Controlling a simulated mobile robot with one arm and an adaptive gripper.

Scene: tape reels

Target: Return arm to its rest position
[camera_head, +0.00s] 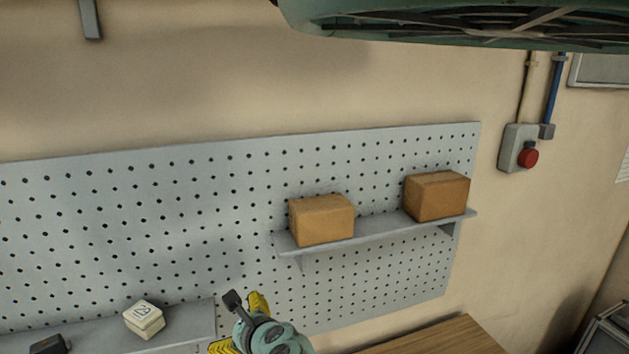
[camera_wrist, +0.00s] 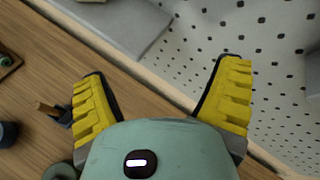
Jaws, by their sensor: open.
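My gripper (camera_head: 238,318) shows at the bottom middle of the head view, in front of the pegboard. Its yellow fingers are apart. In the wrist view my gripper (camera_wrist: 160,85) has its two yellow-padded fingers spread wide, with nothing between them but the bench edge and the wall behind. The rest of my arm is mostly outside the head view. No tape reel can be made out clearly in either view.
A grey pegboard (camera_head: 130,215) covers the wall. Its right shelf (camera_head: 370,232) bears two cardboard boxes (camera_head: 321,220) (camera_head: 437,196). A lower left shelf (camera_head: 185,333) holds a white block (camera_head: 144,319) and a dark item (camera_head: 50,345). A wooden bench (camera_wrist: 40,70) lies below.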

